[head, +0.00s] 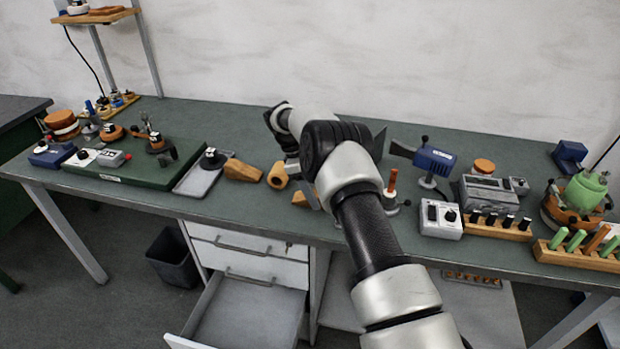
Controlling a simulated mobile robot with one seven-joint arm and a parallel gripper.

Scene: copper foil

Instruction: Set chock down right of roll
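A tan roll (278,176) with a dark hole in its end lies on the green bench top, left of my gripper. A tan wedge-shaped wooden chock (242,170) rests on the bench just left of the roll. A second small tan wooden piece, seemingly another chock (299,199), shows right of the roll, right at the fingers of my gripper (307,190). My arm and fingers hide part of this piece. I cannot tell whether the fingers grip it or whether it touches the bench.
A grey tray (197,181) with a black-knobbed item lies left of the chock. A blue-headed device (434,161) and a white control box (440,220) stand right of my arm. The bench's front edge is close. A drawer (245,318) below stands open.

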